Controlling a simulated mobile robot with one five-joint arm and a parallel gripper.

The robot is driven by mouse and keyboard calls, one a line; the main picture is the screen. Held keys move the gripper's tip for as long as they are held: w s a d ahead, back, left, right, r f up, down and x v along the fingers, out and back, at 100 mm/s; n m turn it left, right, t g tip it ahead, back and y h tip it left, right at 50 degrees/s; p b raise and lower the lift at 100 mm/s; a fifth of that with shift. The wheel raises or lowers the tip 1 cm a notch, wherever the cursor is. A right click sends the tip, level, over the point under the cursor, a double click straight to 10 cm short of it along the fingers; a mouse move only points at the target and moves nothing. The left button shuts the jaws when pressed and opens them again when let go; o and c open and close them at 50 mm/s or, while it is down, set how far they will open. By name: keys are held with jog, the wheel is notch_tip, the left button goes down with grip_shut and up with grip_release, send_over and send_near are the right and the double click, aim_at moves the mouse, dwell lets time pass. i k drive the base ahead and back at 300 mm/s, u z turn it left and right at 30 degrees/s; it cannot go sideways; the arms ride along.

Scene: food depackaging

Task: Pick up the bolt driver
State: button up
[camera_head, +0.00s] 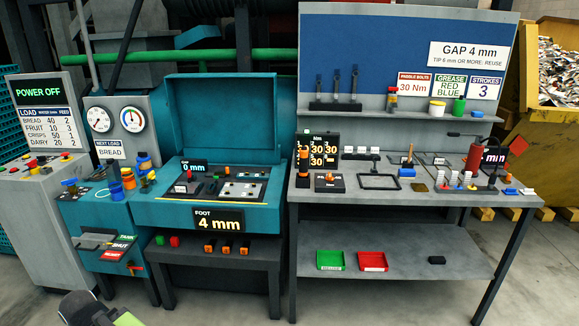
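An upright tool with an orange and dark handle (303,160) stands at the left end of the grey workbench (345,205), beside a black Nm display (325,150); it looks like the bolt driver, but I cannot be certain at this size. Part of my arm, dark with a bright green patch, shows at the bottom left edge, far from the bench. Its fingertips are not visible.
A teal machine (222,110) with an open lid stands left of the bench. Left of it are two gauges and a POWER OFF panel (42,95). A green tray (330,260) and a red tray (373,261) sit on the lower shelf. The floor in front is clear.

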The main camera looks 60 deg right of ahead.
aim_at(304, 152)
jog(key=z, duration=0.2)
jog(key=i, duration=0.95)
jog(key=z, duration=0.8)
jog(key=i, duration=0.7)
jog(key=z, duration=0.4)
jog(key=k, duration=0.7)
jog(key=z, duration=0.25)
jog(key=i, duration=0.7)
jog(key=u, duration=0.1)
